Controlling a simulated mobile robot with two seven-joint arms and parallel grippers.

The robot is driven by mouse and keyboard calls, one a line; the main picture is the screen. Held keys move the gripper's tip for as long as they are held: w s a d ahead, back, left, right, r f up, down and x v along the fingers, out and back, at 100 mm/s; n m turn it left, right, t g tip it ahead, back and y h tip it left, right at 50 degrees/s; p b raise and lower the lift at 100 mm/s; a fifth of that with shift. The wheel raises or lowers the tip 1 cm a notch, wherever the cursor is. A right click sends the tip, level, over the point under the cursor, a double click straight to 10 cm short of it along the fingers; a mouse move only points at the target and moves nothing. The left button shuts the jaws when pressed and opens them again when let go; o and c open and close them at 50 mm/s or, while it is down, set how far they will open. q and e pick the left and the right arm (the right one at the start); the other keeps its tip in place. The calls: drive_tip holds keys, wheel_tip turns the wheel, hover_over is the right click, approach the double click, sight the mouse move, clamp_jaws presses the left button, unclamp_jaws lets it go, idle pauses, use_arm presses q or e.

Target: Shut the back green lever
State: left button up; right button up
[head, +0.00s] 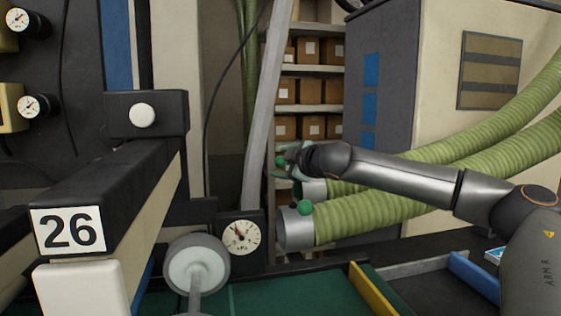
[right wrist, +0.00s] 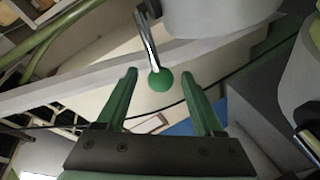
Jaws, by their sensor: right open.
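The back green lever shows in the right wrist view as a thin metal arm ending in a round green knob (right wrist: 159,79), beside a pale grey duct end. My right gripper (right wrist: 165,80) is open, with its two green fingers on either side of the knob and a gap on both sides. In the head view the right gripper (head: 284,163) is at the back duct end (head: 314,190), and a green knob (head: 281,160) shows among its fingers. The front lever's green knob (head: 305,207) is on the nearer duct. My left gripper is not in view.
A grey cabinet (head: 385,80) and shelves of boxes (head: 308,90) stand behind. A pale slanted post (head: 266,100) stands just left of the gripper. A gauge (head: 241,237) is lower left.

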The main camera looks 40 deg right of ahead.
drive_tip(key=shift+w+d+f, duration=0.15)
drive_tip(key=shift+w, duration=0.45)
clamp_jaws()
idle(1.2)
